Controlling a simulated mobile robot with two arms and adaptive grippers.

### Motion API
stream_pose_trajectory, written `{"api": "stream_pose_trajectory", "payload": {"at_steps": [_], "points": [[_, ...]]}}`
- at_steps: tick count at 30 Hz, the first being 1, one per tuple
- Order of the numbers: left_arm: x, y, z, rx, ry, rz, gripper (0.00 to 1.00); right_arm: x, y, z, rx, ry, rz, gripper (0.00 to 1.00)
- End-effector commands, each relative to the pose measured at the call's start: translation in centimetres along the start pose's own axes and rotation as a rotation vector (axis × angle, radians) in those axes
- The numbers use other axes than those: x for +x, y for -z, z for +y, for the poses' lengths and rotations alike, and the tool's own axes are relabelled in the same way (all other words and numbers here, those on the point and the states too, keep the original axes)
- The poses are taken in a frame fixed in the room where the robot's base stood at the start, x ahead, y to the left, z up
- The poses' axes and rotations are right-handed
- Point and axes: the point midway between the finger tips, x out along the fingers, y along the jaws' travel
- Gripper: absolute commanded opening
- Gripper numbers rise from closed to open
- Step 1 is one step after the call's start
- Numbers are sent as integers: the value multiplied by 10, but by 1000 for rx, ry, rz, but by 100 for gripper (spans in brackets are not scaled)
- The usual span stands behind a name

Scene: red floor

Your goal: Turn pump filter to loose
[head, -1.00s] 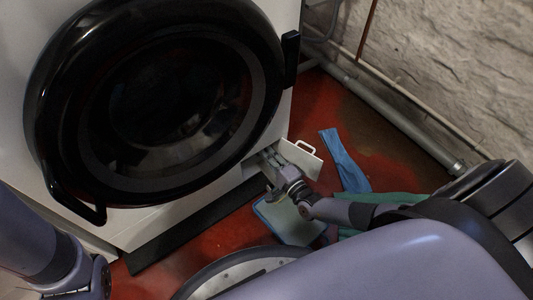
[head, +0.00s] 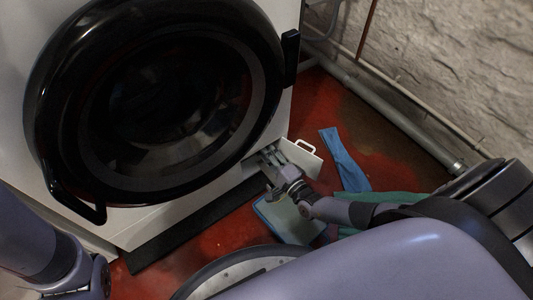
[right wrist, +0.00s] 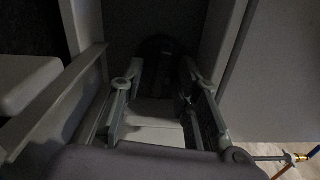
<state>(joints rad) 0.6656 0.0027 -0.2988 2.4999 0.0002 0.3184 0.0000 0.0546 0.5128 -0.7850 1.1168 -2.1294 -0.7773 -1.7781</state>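The pump filter (right wrist: 160,46) shows in the right wrist view as a dark, rounded shape deep in a shadowed recess; its details are too dark to read. My right gripper (right wrist: 162,66) reaches into the recess with its two fingers apart, one on each side of the filter's front. I cannot tell whether they touch it. In the head view my right gripper (head: 270,158) is at the low opening in the white washing machine (head: 150,222), beside its open white flap (head: 300,158). The filter is hidden there. My left arm shows at the lower left, with its gripper out of frame.
The machine's black round door (head: 160,95) is above the opening. A dark strip (head: 190,222) lies along the machine's foot. A blue cloth (head: 344,162) and a pale blue-edged flat item (head: 290,222) lie on the red floor. Pipes (head: 400,115) run along the stone wall.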

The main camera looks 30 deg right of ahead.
Motion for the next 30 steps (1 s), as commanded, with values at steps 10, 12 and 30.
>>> {"api": "stream_pose_trajectory", "payload": {"at_steps": [10,12,30], "points": [[0,-1,0,-1,-1,-1,40,-59,0,2,0,-6,0,30],[0,-1,0,-1,-1,-1,40,-74,1,2,-1,-5,0,30],[0,-1,0,0,-2,-1,40,-120,0,0,0,-1,0,30]]}}
